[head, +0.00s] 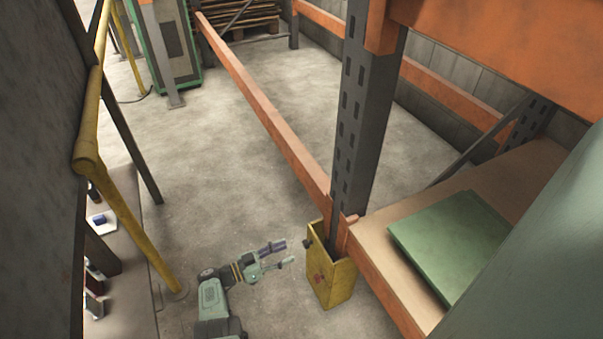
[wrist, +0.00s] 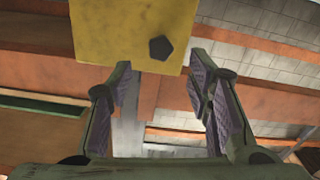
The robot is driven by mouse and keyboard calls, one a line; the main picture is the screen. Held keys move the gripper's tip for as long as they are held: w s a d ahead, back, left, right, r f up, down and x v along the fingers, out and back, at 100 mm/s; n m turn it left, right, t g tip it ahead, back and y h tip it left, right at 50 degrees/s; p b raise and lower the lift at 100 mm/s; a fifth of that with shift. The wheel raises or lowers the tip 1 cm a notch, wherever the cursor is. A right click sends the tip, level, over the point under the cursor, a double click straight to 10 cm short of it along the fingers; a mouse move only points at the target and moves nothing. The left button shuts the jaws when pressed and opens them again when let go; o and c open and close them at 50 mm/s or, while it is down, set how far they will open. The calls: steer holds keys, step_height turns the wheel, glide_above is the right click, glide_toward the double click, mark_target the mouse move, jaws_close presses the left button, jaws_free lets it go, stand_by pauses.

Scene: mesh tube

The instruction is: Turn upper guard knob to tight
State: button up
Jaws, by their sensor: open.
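The yellow guard (head: 341,284) wraps the foot of a grey rack post. The upper guard knob (head: 307,243) is a small dark knob near the top of its left face. In the wrist view this dark, many-sided knob (wrist: 159,48) sits on the yellow guard face (wrist: 105,35), ahead of and between the fingers. My gripper (head: 285,253) is open, a short way left of the guard, with its fingers pointing at it. The gripper (wrist: 160,72) shows empty in the wrist view, and its fingers appear apart from the knob. The knob's setting cannot be read.
The grey rack post (head: 359,110) rises from the guard. An orange beam (head: 262,108) runs back from it, and a shelf with a green panel (head: 450,240) is at right. A yellow rail (head: 122,200) stands at left. The floor (head: 215,170) between is clear.

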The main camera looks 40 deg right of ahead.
mark_target(304, 245)
steer(key=x, duration=0.7)
steer(key=shift+w, duration=0.1)
steer(key=shift+c, duration=0.5)
jaws_close()
